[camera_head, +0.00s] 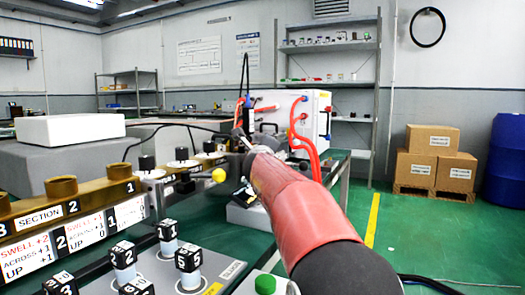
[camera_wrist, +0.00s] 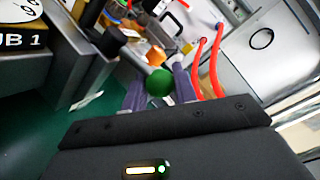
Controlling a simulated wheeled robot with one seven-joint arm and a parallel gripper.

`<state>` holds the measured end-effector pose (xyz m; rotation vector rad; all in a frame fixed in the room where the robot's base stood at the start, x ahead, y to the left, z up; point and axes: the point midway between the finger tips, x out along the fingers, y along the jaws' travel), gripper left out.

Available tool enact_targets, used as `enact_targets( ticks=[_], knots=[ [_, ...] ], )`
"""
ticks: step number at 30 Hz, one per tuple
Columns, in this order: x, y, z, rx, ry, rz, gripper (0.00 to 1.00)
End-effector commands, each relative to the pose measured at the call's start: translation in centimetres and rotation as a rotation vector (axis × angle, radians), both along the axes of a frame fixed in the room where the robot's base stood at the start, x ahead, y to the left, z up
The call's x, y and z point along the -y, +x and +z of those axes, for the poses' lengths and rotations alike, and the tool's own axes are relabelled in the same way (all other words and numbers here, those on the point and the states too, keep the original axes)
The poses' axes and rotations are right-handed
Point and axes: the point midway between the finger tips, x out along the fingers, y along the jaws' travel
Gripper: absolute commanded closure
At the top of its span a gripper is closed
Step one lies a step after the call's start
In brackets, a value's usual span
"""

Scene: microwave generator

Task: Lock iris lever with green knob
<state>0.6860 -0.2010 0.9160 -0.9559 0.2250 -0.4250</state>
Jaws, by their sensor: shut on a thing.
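The green knob (camera_wrist: 159,82) of the iris lever shows in the wrist view, between the two purple-grey fingers of my gripper (camera_wrist: 160,90). The fingers are closed on it from both sides. In the head view my gripper (camera_head: 243,142) is at the end of my red arm, near the middle of the bench. The green knob cannot be made out there, and the lever itself is mostly hidden by the gripper.
A yellow ball knob (camera_head: 219,175) stands left of my gripper. A white box with red hoses (camera_head: 292,118) is behind it. A brass bar with labels (camera_head: 70,207) and black-capped posts (camera_head: 188,258) fill the near left. A green cap (camera_head: 265,284) is at the front.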

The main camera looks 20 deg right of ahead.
Motion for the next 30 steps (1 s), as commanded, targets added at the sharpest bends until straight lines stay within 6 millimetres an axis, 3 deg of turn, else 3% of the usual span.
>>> enact_targets(
  ticks=[8, 9, 13, 23, 30],
  knots=[
    [-0.1, 0.0, -0.1, -0.001, 0.0, 0.002, 1.0],
    [-0.1, 0.0, -0.1, -0.001, 0.0, 0.002, 0.67],
    [-0.1, 0.0, 0.0, -0.001, 0.0, 0.002, 0.51],
    [-0.2, -0.4, 0.0, -0.001, -0.001, 0.001, 0.51],
    [-1.9, -3.8, 0.0, 0.001, -0.002, 0.001, 0.51]
  ],
)
